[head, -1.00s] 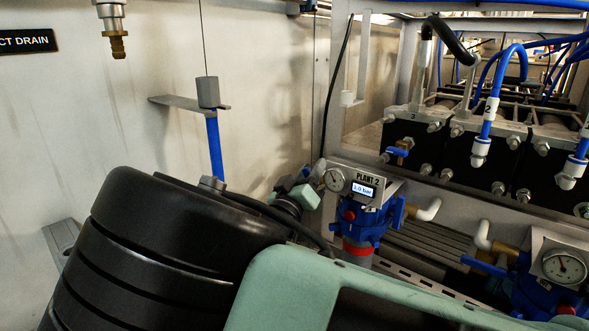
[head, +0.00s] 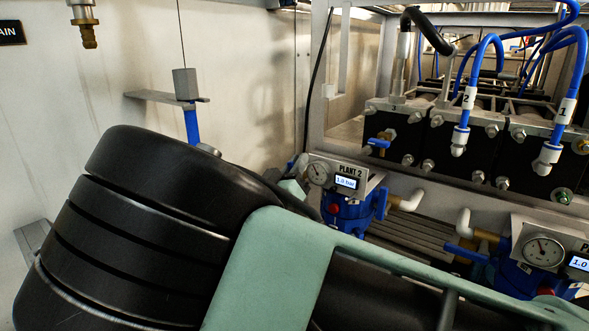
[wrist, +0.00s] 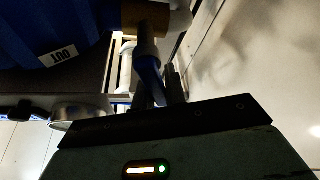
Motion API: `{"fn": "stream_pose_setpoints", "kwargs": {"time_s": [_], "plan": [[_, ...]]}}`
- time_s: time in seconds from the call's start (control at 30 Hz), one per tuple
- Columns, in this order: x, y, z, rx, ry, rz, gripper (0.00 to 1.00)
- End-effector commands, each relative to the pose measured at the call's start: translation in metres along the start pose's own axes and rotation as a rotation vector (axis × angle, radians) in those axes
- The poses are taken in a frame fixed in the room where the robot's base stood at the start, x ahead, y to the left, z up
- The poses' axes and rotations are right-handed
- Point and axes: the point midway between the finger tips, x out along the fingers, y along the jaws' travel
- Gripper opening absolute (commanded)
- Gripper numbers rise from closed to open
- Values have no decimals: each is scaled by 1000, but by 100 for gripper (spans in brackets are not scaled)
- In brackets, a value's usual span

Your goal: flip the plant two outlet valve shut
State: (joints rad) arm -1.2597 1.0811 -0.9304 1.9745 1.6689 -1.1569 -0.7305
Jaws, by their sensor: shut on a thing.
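The plant two unit (head: 346,181), with its gauge, a 1.0 bar display and a blue body, is in the middle of the head view. My gripper, pale green, is at its left side, largely hidden behind my arm. In the wrist view an upside-down OUT label (wrist: 58,56) sits on the blue housing. Beside it the outlet valve's blue lever (wrist: 149,72) hangs below a brass fitting (wrist: 178,22). My gripper (wrist: 160,92) is shut on this lever; the fingertips are dark and partly hidden. The outlet valve is hidden in the head view.
A second blue lever (head: 381,203) stands upright at plant two's right side, beside a white elbow pipe (head: 412,199). Another gauge unit (head: 543,252) is at the lower right. Black cells with blue hoses (head: 466,100) stand behind.

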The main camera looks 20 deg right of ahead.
Motion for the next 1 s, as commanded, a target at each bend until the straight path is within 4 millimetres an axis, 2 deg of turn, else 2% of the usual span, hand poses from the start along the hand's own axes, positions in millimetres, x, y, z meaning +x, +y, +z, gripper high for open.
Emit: {"fn": "stream_pose_setpoints", "kwargs": {"time_s": [0.5,1.0], "plan": [[-2,14,5,301,-3,124,0],[-2,18,5,369,-2,152,0]]}}
